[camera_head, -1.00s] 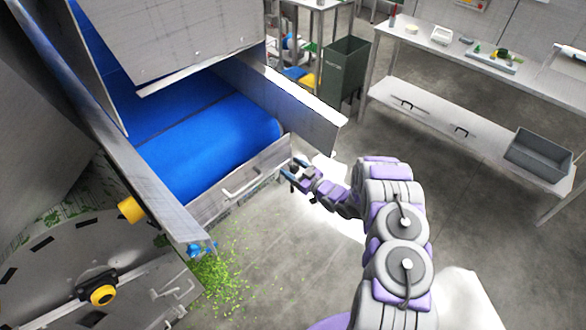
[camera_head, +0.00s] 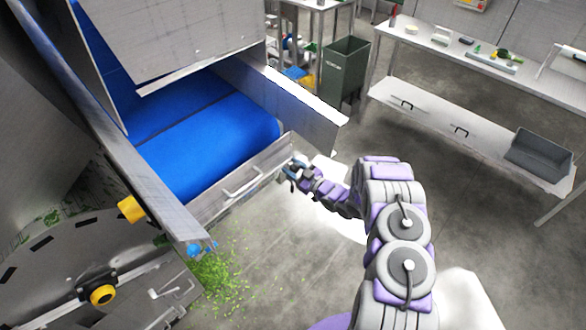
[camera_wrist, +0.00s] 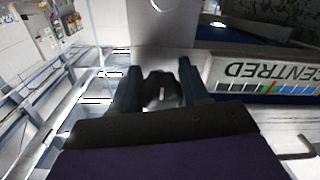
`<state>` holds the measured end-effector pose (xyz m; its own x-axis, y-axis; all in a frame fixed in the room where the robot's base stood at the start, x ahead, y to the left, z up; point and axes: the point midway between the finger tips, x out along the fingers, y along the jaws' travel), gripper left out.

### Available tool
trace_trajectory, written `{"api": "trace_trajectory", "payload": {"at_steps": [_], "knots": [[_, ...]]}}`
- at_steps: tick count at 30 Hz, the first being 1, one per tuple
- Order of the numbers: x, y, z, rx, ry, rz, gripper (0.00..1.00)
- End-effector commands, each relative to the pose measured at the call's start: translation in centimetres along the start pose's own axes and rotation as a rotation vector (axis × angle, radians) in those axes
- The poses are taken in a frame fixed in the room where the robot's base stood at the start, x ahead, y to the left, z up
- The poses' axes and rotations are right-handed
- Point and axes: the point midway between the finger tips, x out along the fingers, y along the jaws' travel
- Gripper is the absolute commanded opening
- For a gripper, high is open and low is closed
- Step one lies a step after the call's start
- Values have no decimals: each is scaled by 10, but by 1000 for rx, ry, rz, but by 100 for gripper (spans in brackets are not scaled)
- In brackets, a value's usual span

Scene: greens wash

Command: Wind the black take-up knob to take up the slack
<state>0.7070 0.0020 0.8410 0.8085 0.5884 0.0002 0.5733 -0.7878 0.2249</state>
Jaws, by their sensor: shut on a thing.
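The black take-up knob (camera_wrist: 162,90) shows in the wrist view between the two fingers of my gripper (camera_wrist: 160,86). It is a dark lobed knob with a short white mark on its face. The fingers are shut on it, one on each side. In the head view my gripper (camera_head: 294,170) reaches the side of the machine by the end of the blue belt (camera_head: 215,140); the knob itself cannot be made out there. A scale strip marked "CENTRED" (camera_wrist: 262,72), with coloured bands, lies right of the knob in the wrist view.
A metal panel with a handle (camera_head: 242,182) is left of my gripper. A metal side guard (camera_head: 305,105) slopes above it. Green scraps (camera_head: 222,280) litter the floor. A grey bin (camera_head: 344,70) and a steel bench (camera_head: 450,50) stand behind. The floor on the right is open.

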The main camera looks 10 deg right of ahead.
Motion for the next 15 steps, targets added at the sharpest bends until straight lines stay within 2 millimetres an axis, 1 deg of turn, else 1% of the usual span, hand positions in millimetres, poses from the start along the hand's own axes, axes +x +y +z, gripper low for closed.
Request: {"api": "trace_trajectory", "payload": {"at_steps": [4,5,6,11,15], "knots": [[0,1,1,1,-1,3,15],[0,1,1,1,-1,2,48],[0,1,1,2,-1,2,52],[0,0,0,2,-1,2,67],[0,0,0,2,0,1,68]]}}
